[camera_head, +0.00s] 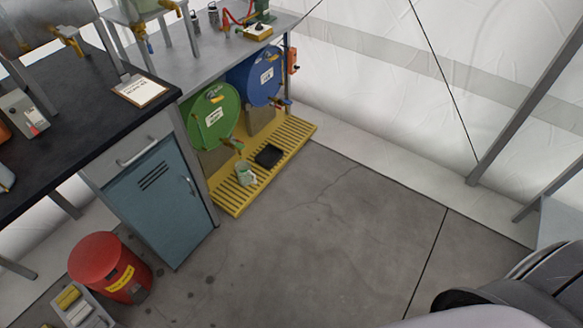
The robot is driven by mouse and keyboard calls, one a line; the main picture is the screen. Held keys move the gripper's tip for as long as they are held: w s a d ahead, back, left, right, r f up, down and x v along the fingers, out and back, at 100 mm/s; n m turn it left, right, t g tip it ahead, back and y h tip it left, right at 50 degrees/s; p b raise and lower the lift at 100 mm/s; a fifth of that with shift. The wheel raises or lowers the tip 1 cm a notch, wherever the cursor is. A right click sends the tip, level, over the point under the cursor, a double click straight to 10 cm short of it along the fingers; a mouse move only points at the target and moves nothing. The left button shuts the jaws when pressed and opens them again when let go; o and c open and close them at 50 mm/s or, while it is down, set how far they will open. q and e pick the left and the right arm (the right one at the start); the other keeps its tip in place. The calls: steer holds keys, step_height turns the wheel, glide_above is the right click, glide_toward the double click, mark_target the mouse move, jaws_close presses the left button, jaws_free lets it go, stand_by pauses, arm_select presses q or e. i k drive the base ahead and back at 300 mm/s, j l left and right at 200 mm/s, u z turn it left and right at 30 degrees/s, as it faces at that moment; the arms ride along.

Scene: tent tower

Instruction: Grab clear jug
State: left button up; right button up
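A small, pale, partly see-through container (246,173) looks like the clear jug. It stands on the yellow slatted platform (222,199), below the tap side of the green drum (213,115). It is small in the view, so I cannot make out its handle or what is in it. Neither of my grippers shows in the head view. Only parts of my own body are visible at the lower right corner.
A black tray (268,156) lies beside the container. A blue drum (257,77) is behind. A blue cabinet (160,205) under the black worktop (85,108) stands left of the platform. A red bin (107,267) is lower left. The concrete floor (310,240) is clear.

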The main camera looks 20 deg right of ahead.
mark_target(244, 174)
steer(key=z, duration=0.2)
steer(key=i+l, duration=0.6)
steer(key=i, duration=0.15)
